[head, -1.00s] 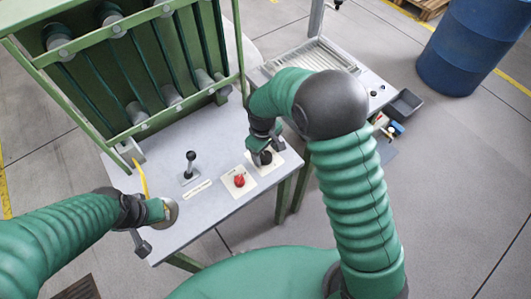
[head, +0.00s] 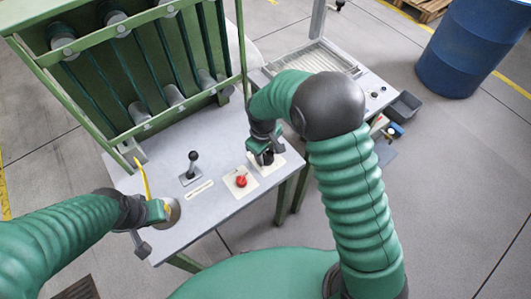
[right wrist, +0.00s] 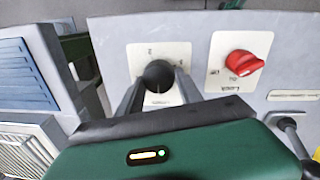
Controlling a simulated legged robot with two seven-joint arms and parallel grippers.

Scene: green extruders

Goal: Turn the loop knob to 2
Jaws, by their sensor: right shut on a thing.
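The black round knob (right wrist: 159,76) sits on a white plate (right wrist: 178,52) with small marks, too blurred to read for certain. My right gripper (right wrist: 157,82) is shut on this knob, one finger on each side. In the head view my right gripper (head: 264,154) reaches down over the plate (head: 284,164), and the knob is mostly hidden. A red knob (right wrist: 244,63) on its own white plate is beside it, untouched; it also shows in the head view (head: 241,181). My left gripper (head: 162,212) is at the table's left front, by a round metal part; its fingers are not clear.
A black-handled lever (head: 192,162) stands on the grey table (head: 215,210), left of the red knob. A yellow rod (head: 146,180) rises near my left gripper. A green frame with tubes (head: 140,75) stands behind. A second bench (head: 325,60) and a blue barrel (head: 470,45) are right.

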